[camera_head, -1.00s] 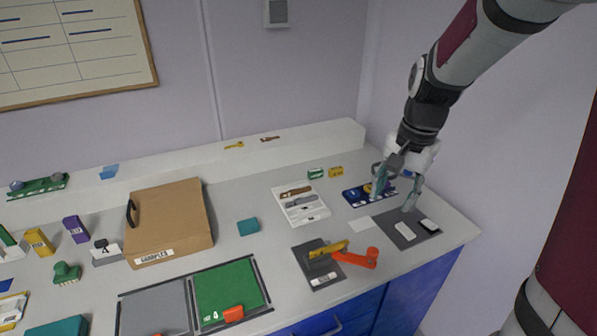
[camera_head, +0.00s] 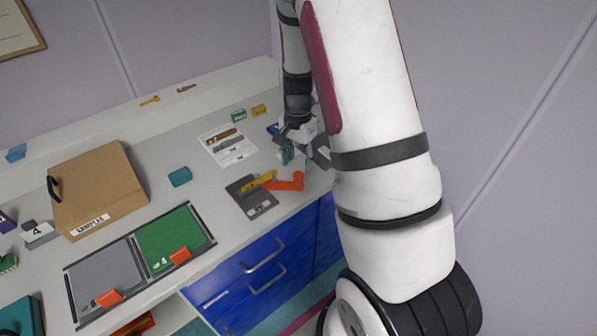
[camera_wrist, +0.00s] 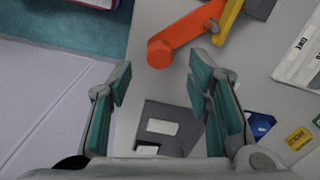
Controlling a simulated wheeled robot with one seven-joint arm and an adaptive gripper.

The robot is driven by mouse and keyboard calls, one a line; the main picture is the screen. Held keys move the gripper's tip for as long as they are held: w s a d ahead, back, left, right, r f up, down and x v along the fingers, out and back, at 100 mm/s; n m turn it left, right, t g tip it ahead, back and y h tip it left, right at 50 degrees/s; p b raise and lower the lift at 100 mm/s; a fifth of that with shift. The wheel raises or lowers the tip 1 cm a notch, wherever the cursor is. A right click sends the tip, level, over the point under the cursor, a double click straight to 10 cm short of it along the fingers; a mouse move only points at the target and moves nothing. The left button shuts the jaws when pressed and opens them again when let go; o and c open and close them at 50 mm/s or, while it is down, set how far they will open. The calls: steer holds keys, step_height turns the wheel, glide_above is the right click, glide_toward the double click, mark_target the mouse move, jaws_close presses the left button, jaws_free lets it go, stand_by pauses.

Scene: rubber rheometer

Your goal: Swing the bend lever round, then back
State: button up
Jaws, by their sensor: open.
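The bend lever is an orange arm (camera_head: 285,184) with a round knob at its free end. It lies next to a yellow bar (camera_head: 262,179) on a dark grey plate (camera_head: 241,187) near the bench's front edge. In the wrist view the orange lever (camera_wrist: 183,33) and yellow bar (camera_wrist: 228,18) show at the top, with the knob just beyond the fingertips. My gripper (camera_head: 304,156) is open and empty, behind and to the right of the knob in the head view. In the wrist view its two teal-padded fingers (camera_wrist: 160,84) are spread, apart from the lever.
A dark mat with white pieces (camera_wrist: 180,141) lies below my fingers. A white tray of tools (camera_head: 228,146), a teal block (camera_head: 180,177), a cardboard box (camera_head: 98,190) and a green panel (camera_head: 172,238) stand left. Blue drawers (camera_head: 262,275) are below the bench edge.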

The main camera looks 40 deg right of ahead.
mark_target(298, 173)
steer(key=shift+f, duration=2.55)
jaws_close()
